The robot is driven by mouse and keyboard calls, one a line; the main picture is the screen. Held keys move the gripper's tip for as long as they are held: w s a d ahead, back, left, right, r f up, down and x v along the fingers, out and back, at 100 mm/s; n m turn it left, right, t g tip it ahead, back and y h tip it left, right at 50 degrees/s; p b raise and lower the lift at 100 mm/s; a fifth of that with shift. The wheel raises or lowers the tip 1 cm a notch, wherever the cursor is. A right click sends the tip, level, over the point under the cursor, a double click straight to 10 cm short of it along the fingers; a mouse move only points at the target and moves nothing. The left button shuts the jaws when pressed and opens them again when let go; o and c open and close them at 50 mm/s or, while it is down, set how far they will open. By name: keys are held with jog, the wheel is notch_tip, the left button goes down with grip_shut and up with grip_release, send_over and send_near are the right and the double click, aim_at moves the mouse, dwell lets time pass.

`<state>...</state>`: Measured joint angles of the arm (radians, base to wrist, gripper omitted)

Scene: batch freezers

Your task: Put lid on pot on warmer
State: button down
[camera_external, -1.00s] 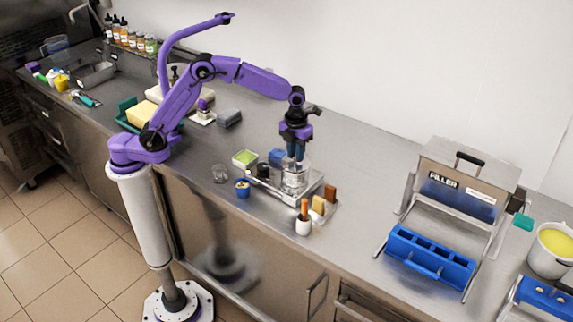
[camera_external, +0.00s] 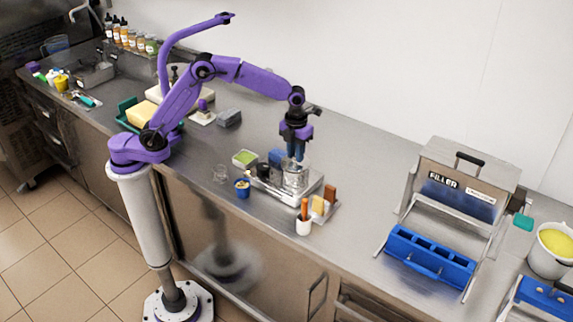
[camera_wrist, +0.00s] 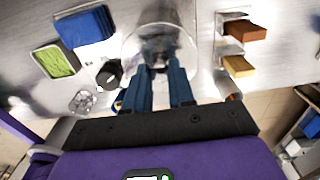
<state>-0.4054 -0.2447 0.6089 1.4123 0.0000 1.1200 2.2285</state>
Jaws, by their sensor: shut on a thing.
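The metal pot (camera_external: 293,180) stands on the pale warmer (camera_external: 313,187) at the middle of the counter. My gripper (camera_external: 296,158) points down directly over the pot, its blue fingers close to the rim. In the wrist view my gripper (camera_wrist: 160,68) has its fingertips close together at the near edge of a round, see-through shape, which looks like the lid (camera_wrist: 158,30), with the pot's dark inside behind it. The fingers are shut on the lid, but the grip point is small and blurred. I cannot tell whether the lid touches the rim.
Close around the warmer are a green-filled tray (camera_external: 245,158), a blue cup (camera_external: 242,187), a clear glass (camera_external: 220,173), a blue block (camera_wrist: 86,25), a white holder (camera_external: 304,226) and brown and tan blocks (camera_wrist: 245,30). The counter toward the filler (camera_external: 458,190) is clear.

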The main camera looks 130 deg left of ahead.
jog(key=shift+f, duration=0.4)
dwell(0.4)
jog(key=shift+c, duration=2)
grip_release()
jog(key=shift+r, duration=3.5)
